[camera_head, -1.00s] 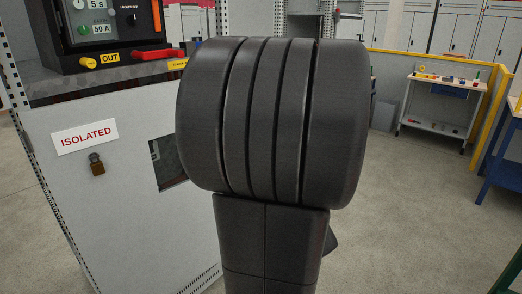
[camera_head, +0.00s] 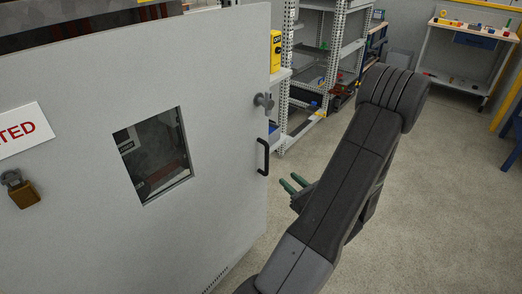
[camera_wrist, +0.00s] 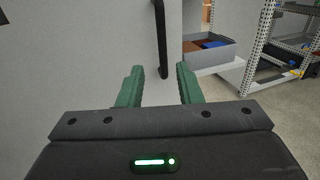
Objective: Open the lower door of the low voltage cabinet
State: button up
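The lower cabinet door (camera_head: 80,125) is a large grey panel with a small window (camera_head: 152,155), and it looks shut. A black vertical handle (camera_head: 263,157) sits near its right edge, with a grey knob (camera_head: 264,102) above it. The handle also shows in the wrist view (camera_wrist: 160,40), ahead of my fingers. My gripper (camera_head: 291,184) has green fingers and is to the right of and a little below the handle, apart from it. In the wrist view my gripper (camera_wrist: 158,80) is open with nothing between its fingers.
Shelving racks (camera_head: 305,60) stand behind the door's right edge. A workbench (camera_head: 465,50) stands at the back right.

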jog(key=p, duration=0.1)
send_over(266, 172)
jog(key=shift+w, duration=0.45)
grip_shut()
